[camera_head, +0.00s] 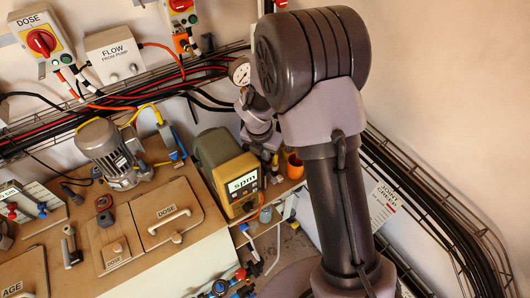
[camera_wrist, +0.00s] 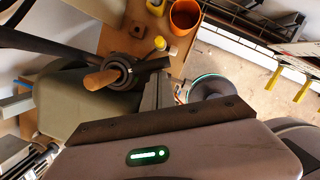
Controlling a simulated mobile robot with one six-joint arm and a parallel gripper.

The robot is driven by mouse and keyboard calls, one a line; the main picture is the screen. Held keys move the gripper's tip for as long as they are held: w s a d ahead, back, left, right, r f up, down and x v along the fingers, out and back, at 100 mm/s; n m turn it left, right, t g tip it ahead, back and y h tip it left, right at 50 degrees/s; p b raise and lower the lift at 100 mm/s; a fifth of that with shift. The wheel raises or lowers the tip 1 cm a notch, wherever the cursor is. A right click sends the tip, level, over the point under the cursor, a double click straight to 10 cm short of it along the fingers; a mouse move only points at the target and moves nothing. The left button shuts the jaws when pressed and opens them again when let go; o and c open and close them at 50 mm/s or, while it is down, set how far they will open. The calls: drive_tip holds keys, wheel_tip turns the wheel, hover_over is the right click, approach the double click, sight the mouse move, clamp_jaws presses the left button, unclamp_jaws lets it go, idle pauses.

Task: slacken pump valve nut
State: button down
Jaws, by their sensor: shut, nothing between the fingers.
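The pump (camera_head: 222,168) has a grey-green housing and a yellow front with a display reading "spm". Its housing shows in the wrist view (camera_wrist: 70,108) at the left. A dark round ring-shaped part (camera_wrist: 118,68), which may be the valve nut, sits beside the housing at its upper edge. A wooden handle-like piece (camera_wrist: 100,80) sticks out from it. My gripper (camera_wrist: 158,88) is shut and empty, just right of the ring part, with a small gap in the picture. I cannot tell if they touch. In the head view my wrist hangs over the pump's right side, and the nut cannot be made out.
An orange cup (camera_head: 294,166) stands right of the pump; it also shows in the wrist view (camera_wrist: 184,16). A yellow-capped item (camera_wrist: 159,43) is close by. A pressure gauge (camera_head: 240,71) is behind my wrist. A motor (camera_head: 111,150) stands left. Cable trays line the wall.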

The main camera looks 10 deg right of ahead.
drive_tip(key=shift+r, duration=0.1)
drive_tip(key=p, duration=0.2)
drive_tip(key=d+n+p, duration=0.1)
drive_tip(key=p, duration=0.1)
drive_tip(key=shift+w+r, duration=0.2)
drive_tip(key=shift+r, duration=0.15)
drive_tip(key=w+n+p, duration=0.1)
drive_tip(key=p, duration=0.2)
drive_tip(key=d+p, duration=0.1)
drive_tip(key=p, duration=0.3)
drive_tip(key=shift+w+d+f+n+y, duration=0.3)
drive_tip(key=shift+w+f+n, duration=0.05)
drive_tip(key=shift+w+n, duration=0.05)
drive_tip(key=shift+w+f, duration=0.1)
